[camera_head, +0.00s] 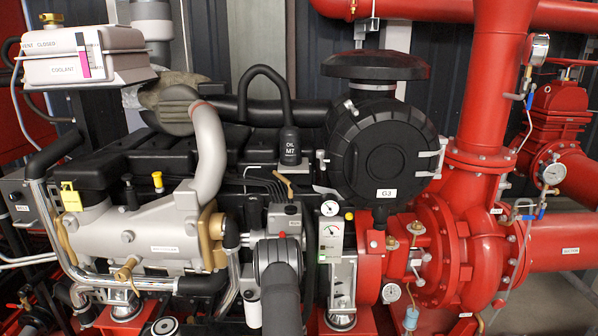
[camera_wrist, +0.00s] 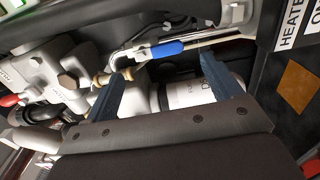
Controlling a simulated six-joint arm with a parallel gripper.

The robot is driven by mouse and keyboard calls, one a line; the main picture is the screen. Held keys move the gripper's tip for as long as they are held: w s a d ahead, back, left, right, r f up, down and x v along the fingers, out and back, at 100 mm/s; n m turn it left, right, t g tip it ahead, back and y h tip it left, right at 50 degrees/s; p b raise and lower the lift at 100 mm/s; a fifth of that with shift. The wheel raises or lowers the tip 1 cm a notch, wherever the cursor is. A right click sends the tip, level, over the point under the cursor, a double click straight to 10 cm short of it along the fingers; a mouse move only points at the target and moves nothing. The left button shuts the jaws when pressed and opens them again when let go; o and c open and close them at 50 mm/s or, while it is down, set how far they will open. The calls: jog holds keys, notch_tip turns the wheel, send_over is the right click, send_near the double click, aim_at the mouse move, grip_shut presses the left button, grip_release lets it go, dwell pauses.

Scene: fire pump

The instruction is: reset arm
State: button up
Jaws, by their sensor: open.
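In the wrist view my gripper (camera_wrist: 158,90) is open, with its two dark blue-grey fingers apart. Nothing is held between them. Behind the fingers lie a white cylinder with lettering (camera_wrist: 190,93) and a valve with a blue handle (camera_wrist: 166,48). I cannot tell whether a finger touches the cylinder. My gripper does not show clearly in the head view.
The head view shows a grey and black engine (camera_head: 150,225), a round black housing (camera_head: 382,152) marked G3, and red pump piping (camera_head: 490,100) at the right. In the wrist view, a dark panel with white labels (camera_wrist: 291,25) stands close at the right.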

jog(key=s, duration=1.4)
jog(key=w+a+r+m, duration=0.1)
jog(key=w+r+m, duration=0.1)
jog(key=w+m, duration=1.4)
jog(key=shift+w+a+r, duration=0.35)
jog(key=shift+w+a, duration=0.05)
jog(key=shift+w, duration=0.35)
dwell(1.1)
